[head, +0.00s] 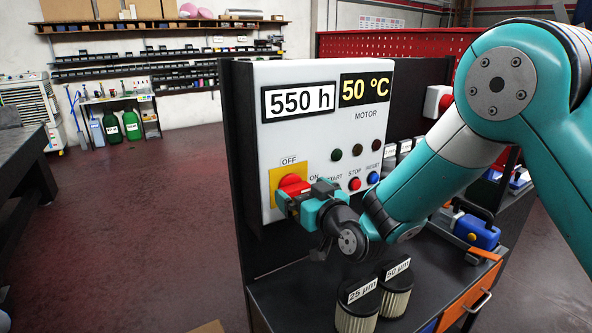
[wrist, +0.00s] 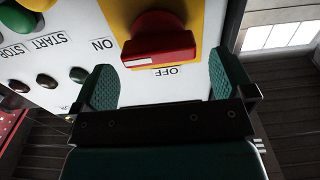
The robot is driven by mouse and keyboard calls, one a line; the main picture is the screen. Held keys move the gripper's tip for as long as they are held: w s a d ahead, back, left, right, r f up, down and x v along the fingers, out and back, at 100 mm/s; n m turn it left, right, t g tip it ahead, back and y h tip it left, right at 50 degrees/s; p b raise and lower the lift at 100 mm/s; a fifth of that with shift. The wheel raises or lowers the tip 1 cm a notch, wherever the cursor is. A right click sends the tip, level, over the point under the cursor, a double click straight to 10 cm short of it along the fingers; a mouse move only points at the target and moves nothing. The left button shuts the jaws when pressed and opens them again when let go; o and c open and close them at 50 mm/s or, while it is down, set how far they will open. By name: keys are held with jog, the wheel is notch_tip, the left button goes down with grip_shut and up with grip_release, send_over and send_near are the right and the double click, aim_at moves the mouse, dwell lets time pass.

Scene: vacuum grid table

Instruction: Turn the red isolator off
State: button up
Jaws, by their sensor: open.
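The red isolator (head: 292,182) is a rotary handle on a yellow plate at the lower left of the pale control panel (head: 274,80). OFF is printed above it and ON to its right. The wrist view is upside down and shows the red handle (wrist: 158,48) as a bar lying sideways, its length running toward the ON side. My gripper (head: 297,204) is close in front of the handle and partly hides it. In the wrist view my gripper (wrist: 165,84) is open, its green pads spread wider than the bar. The pads appear short of the handle, with nothing between them.
START, STOP (head: 354,184) and RESET (head: 373,178) buttons sit right of the isolator, close to my arm. Two filters labelled 25 µm (head: 357,308) and 50 µm (head: 396,288) stand on the bench below my gripper. Open floor (head: 150,230) lies to the left.

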aim_at(299, 190)
jog(key=shift+p+x, duration=0.4)
jog(key=shift+x, duration=1.15)
jog(key=shift+c, duration=0.2)
jog(key=c, duration=0.8)
jog(key=shift+f, duration=0.1)
jog(key=shift+c, duration=0.2)
